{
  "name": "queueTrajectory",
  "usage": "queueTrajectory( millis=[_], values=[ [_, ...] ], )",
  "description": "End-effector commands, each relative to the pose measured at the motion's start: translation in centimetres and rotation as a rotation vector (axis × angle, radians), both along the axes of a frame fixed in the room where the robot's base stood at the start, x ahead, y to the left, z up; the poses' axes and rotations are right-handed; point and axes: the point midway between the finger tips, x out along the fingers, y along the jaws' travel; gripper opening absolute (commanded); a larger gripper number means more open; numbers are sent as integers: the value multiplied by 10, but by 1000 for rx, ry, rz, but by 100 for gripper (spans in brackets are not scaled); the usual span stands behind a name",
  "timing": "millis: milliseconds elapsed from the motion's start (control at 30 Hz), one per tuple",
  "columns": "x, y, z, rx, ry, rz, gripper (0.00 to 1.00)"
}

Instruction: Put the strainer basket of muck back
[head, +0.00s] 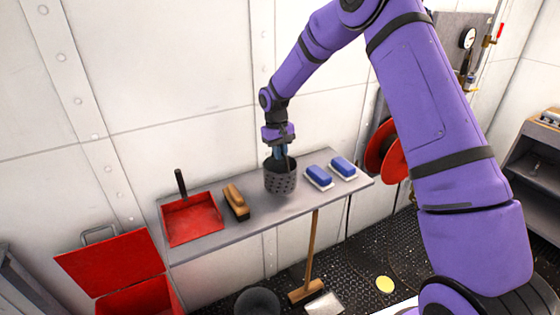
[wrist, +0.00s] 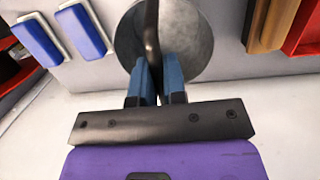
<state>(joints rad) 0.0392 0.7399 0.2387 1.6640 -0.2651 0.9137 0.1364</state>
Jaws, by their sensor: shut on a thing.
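The strainer basket (head: 281,181) is a dark grey perforated cylinder, upright at the grey wall shelf (head: 213,236), between a wooden brush and two blue blocks. I cannot tell whether its bottom touches the shelf. My gripper (head: 281,153) is above its mouth, pointing down. In the wrist view my gripper's blue fingers (wrist: 158,82) are closed on the dark basket handle (wrist: 152,35). The round grey basket (wrist: 185,45) shows behind them. What lies inside the basket, muck or not, is hard to make out.
On the shelf are a red dustpan (head: 192,220), a wooden brush (head: 236,202) and two blue-and-white scrubbers (head: 319,177), (head: 343,167). An open red bin (head: 110,262) stands below left. A broom (head: 310,262) leans under the shelf. A red hose reel (head: 381,150) hangs right.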

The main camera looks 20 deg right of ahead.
Motion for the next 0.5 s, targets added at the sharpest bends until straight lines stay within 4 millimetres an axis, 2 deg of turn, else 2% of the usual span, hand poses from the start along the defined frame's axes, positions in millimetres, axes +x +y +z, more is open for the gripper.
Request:
queueTrajectory(
  millis=[67,300,500],
  values=[
    [6,-1,-3,1,2,0,0],
    [5,0,-35,0,1,0,0],
    [5,0,-36,0,0,0,0]
  ],
)
